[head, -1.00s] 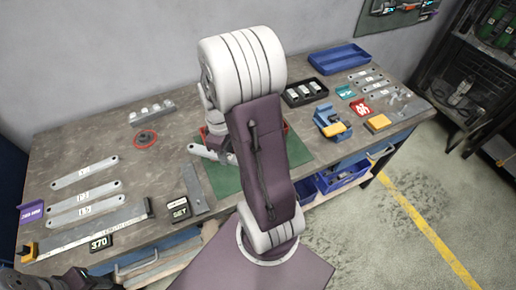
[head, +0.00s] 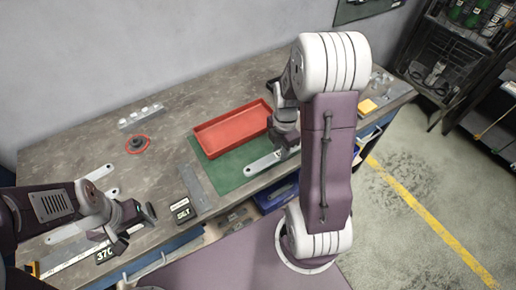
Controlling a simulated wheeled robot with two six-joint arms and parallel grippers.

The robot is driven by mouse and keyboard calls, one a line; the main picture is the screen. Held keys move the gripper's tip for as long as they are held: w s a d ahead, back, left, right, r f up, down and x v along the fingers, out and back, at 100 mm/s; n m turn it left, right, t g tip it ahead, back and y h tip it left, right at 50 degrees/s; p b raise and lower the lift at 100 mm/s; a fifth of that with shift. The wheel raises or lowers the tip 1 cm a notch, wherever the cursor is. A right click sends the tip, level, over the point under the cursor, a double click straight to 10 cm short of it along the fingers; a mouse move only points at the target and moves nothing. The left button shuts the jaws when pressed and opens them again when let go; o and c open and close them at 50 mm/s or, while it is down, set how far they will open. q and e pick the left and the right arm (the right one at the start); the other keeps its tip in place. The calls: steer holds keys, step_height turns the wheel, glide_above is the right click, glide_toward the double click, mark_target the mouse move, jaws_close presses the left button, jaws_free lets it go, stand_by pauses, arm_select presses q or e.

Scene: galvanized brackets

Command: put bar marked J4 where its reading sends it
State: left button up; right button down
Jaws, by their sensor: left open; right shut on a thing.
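My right gripper (head: 287,150) is shut on a flat grey bar (head: 262,165) with a hole near its visible end. The bar shows over the green mat (head: 228,174), in front of the red tray (head: 201,141); I cannot tell whether it touches the mat. Its mark is not readable, and its far end is hidden by my gripper and arm. My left gripper (head: 135,230) is open and empty at the left, over the front of the bench near the length gauge (head: 70,257) and its 370 display (head: 104,255).
More flat bars (head: 101,172) lie at the left, partly behind my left arm. A SET block (head: 182,212) and a steel strip (head: 197,190) stand left of the mat. A red-ringed dark piece (head: 138,144) and a grey rack (head: 141,117) are behind. My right arm hides the bench's right part.

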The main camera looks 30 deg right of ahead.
glide_above(259, 155)
steer(key=s, duration=0.2)
steer(key=f, duration=0.4)
steer(key=shift+w+a+f+p, duration=0.15)
steer(key=shift+a+f+p, duration=0.2)
steer(key=shift+f, duration=0.05)
step_height(259, 155, down, 4)
steer(key=shift+r, duration=0.1)
steer(key=shift+f, duration=0.25)
steer(key=c, duration=1.1)
jaws_free()
